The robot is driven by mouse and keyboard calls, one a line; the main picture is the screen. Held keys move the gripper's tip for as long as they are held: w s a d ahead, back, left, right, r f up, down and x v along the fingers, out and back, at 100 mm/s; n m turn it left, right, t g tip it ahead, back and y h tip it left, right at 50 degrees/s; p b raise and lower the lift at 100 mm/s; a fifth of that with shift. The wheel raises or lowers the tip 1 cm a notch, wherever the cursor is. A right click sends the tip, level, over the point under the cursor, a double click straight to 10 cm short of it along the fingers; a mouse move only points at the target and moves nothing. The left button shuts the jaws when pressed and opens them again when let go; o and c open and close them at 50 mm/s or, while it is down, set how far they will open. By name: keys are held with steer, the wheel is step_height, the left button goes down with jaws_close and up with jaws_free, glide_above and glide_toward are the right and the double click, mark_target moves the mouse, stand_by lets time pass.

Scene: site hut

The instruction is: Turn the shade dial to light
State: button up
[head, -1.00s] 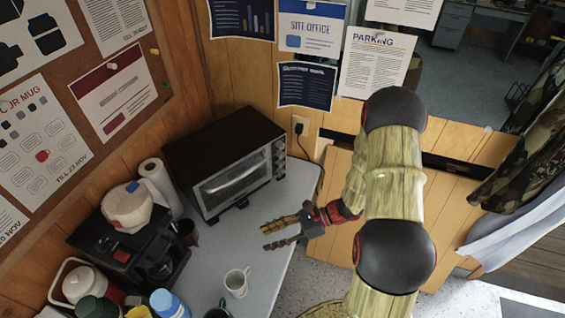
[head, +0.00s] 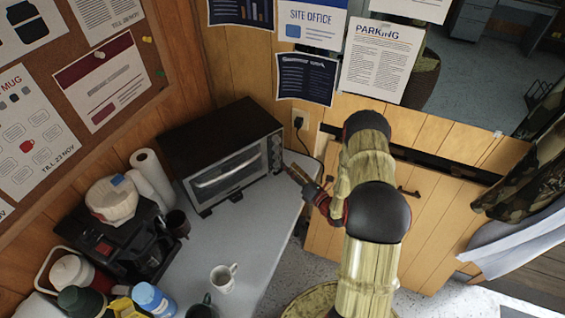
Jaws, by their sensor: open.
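The toaster oven (head: 215,150) stands at the back of the grey table, with a dark top and a silver glass-fronted door. A narrow panel with a column of small dials (head: 275,153) is at the right end of its front. The markings are too small to read, so I cannot tell which dial is the shade dial or where it points. My gripper (head: 290,169) is open, just right of the lower part of this panel. I cannot tell whether its fingers touch a dial.
A white mug (head: 223,278) stands on the grey table (head: 255,235). A coffee maker (head: 110,235), a paper roll (head: 152,178) and several cups and bottles crowd the left side. A wall socket with a plug (head: 298,122) is behind the oven's right end. The table in front of the oven is clear.

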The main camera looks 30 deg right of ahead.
mark_target(280, 159)
steer(key=shift+w+a, duration=0.25)
steer(key=shift+w, duration=1.05)
steer(key=shift+w+a, duration=0.2)
steer(key=shift+w, duration=1.05)
steer(key=c, duration=0.3)
jaws_close()
